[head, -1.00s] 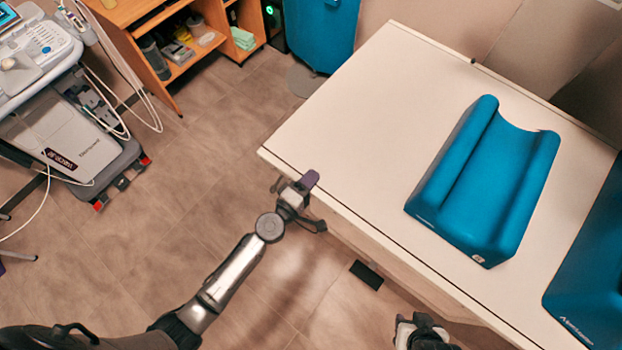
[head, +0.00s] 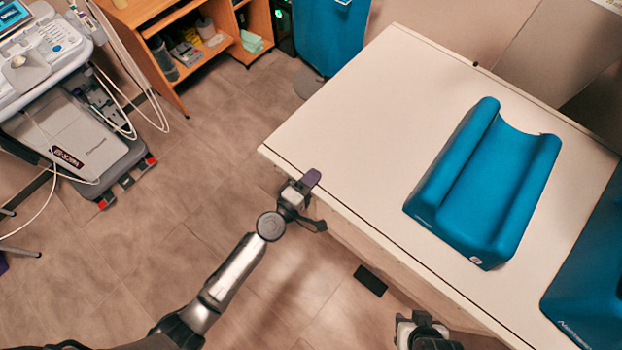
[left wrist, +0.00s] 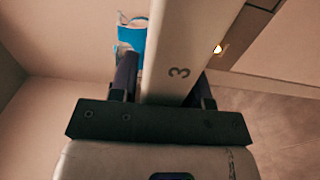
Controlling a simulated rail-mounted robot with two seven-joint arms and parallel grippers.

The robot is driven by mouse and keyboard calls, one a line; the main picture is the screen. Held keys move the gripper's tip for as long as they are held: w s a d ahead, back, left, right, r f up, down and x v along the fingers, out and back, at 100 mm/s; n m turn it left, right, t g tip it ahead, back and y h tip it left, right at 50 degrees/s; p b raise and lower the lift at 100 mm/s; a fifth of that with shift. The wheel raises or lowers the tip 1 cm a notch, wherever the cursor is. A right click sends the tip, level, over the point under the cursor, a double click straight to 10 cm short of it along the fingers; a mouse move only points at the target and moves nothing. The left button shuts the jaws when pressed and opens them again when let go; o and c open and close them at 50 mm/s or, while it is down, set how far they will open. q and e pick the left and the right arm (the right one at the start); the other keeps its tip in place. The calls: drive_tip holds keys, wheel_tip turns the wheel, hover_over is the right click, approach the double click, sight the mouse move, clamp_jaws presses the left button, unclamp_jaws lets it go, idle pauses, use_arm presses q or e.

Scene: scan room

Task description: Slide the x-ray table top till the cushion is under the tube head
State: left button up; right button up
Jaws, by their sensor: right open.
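The white x-ray table top (head: 365,110) runs diagonally across the right half of the head view. A blue cushion (head: 485,185) with a hollowed middle lies on it, right of centre. My left gripper (head: 312,200) is at the table top's near edge, one finger above it and one below. In the left wrist view the slab (left wrist: 178,45), marked "3", fills the gap between the fingers (left wrist: 165,90), so the gripper is shut on it. My right gripper (head: 422,328) is open and empty beside the table, at the bottom of the head view. The tube head is not in view.
A second blue padded piece (head: 592,275) is at the right edge. An ultrasound cart (head: 85,145) stands at the left, a wooden shelf unit (head: 200,60) at the back, and a blue object (head: 325,35) behind the table. The floor (head: 190,220) between cart and table is clear.

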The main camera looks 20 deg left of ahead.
use_arm(q)
drive_tip(key=shift+o, duration=0.8)
drive_tip(key=shift+d, duration=0.1)
drive_tip(key=shift+o, duration=0.4)
drive_tip(key=shift+s+a, duration=0.3)
drive_tip(key=shift+s, duration=0.15)
drive_tip(key=b+v, duration=0.2)
drive_tip(key=v, duration=1)
drive_tip(key=shift+s+a+b, duration=0.2)
drive_tip(key=shift+s+b, duration=0.1)
drive_tip(key=shift+s, duration=0.05)
